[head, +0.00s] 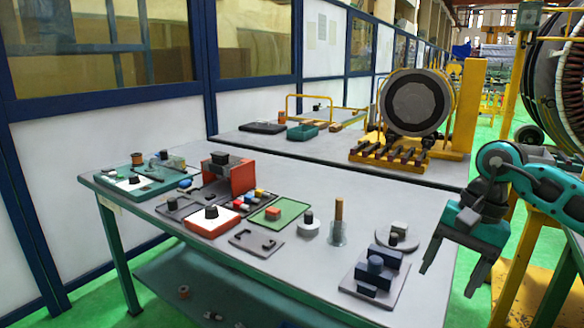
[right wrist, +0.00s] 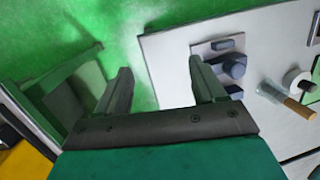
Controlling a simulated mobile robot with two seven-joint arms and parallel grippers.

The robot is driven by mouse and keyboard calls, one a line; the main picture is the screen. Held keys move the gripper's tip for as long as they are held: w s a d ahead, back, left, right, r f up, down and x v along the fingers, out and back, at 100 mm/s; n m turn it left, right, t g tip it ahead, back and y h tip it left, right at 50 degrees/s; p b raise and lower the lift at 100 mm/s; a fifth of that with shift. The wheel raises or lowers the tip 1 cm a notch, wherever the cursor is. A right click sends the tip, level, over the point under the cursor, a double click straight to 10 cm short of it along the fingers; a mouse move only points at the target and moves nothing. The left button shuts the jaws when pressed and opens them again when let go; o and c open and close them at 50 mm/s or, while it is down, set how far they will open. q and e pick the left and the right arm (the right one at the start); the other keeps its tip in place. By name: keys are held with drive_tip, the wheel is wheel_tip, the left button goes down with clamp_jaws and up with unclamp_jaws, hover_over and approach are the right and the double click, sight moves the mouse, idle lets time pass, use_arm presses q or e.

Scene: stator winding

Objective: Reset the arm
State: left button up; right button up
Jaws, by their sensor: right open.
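My right gripper (head: 450,270) hangs at the right edge of the grey workbench (head: 300,262), with its two dark fingers apart and nothing between them. In the right wrist view the same gripper (right wrist: 155,85) shows its fingers spread, with green floor between them. One finger overlaps the bench corner in that view, beside a grey plate with dark blue blocks (right wrist: 230,65). My right arm (head: 540,190) is teal and comes in from the right. My left gripper is not in view.
The bench holds a blue block fixture (head: 376,266), an upright wooden rod (head: 338,212), a green mat (head: 278,213), and an orange box (head: 229,174). A yellow stand (head: 508,270) is at the right. A large stator (head: 562,85) stands behind.

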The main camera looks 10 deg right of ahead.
drive_tip(key=s+a+f+m+t+y+p, duration=0.15)
drive_tip(key=a+m+t+y, duration=0.55)
drive_tip(key=a+m+y, duration=1.35)
wheel_tip(320, 180, down, 12)
drive_tip(key=d+m+t+h, duration=0.3)
drive_tip(key=m+t+h, duration=0.6)
drive_tip(key=m+h, duration=1.3)
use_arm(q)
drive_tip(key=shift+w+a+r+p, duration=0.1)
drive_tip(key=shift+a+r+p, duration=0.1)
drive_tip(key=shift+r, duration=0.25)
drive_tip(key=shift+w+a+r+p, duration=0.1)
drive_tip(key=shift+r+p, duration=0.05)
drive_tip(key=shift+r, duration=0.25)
use_arm(e)
drive_tip(key=s+d+f+m+g, duration=0.2)
drive_tip(key=s+f+m, duration=0.4)
drive_tip(key=m, duration=0.3)
drive_tip(key=s+d+f+m+g, duration=0.2)
drive_tip(key=s+f+m+g, duration=0.1)
drive_tip(key=s+f+m, duration=0.3)
wheel_tip(320, 180, down, 2)
drive_tip(key=m+y, duration=0.1)
drive_tip(key=m, duration=0.2)
drive_tip(key=shift+s, duration=0.25)
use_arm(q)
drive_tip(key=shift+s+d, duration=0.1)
